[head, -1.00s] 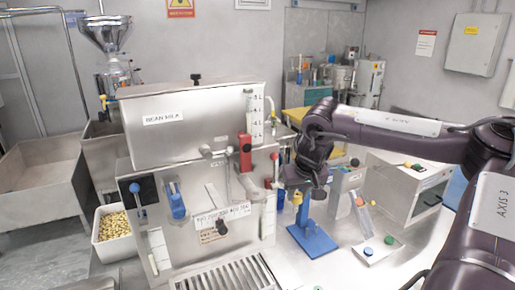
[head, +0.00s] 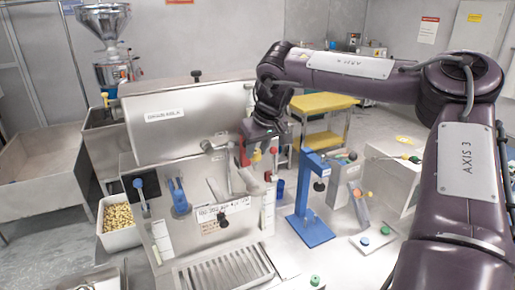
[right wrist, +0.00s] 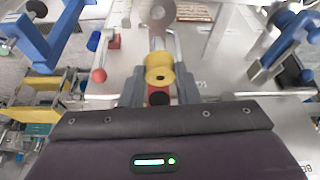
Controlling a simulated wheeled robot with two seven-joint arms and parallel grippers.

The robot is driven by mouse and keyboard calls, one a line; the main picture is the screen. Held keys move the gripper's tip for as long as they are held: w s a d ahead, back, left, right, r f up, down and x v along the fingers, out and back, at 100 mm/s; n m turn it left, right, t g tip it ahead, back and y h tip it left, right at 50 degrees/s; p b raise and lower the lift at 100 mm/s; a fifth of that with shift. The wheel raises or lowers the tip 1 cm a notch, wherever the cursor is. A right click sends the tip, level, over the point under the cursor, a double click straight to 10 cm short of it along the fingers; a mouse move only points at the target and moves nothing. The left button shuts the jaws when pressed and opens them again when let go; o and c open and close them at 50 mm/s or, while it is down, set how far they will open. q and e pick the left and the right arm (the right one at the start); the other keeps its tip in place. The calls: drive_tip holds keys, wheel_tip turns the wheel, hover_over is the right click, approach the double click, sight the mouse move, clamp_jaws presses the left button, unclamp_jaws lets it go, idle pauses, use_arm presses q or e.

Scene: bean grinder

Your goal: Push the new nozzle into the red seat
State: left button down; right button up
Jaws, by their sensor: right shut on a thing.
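My right gripper (head: 258,146) is at the right end of the steel machine, close beside the red seat (head: 244,154). The nozzle also shows as a small yellow piece (head: 257,156) under the gripper in the head view. A red part (right wrist: 160,87) with a dark opening shows just below the nozzle in the wrist view. I cannot tell whether nozzle and seat touch. My left gripper is not in view.
A blue stand (head: 312,235) rises right of the gripper. The steel machine (head: 185,125) fills the left side. A white tray (head: 364,243) with small coloured buttons lies at the right.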

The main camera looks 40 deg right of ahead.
sight(257, 169)
drive_tip(key=shift+f+b, duration=2.2)
drive_tip(key=shift+f, duration=0.35)
drive_tip(key=shift+r, duration=0.1)
drive_tip(key=shift+f+b, duration=0.65)
drive_tip(key=shift+f, duration=0.2)
drive_tip(key=shift+f+b, duration=0.4)
drive_tip(key=shift+b, duration=0.2)
drive_tip(key=shift+f, duration=0.2)
drive_tip(key=shift+f+b, duration=0.45)
drive_tip(key=shift+b, duration=0.1)
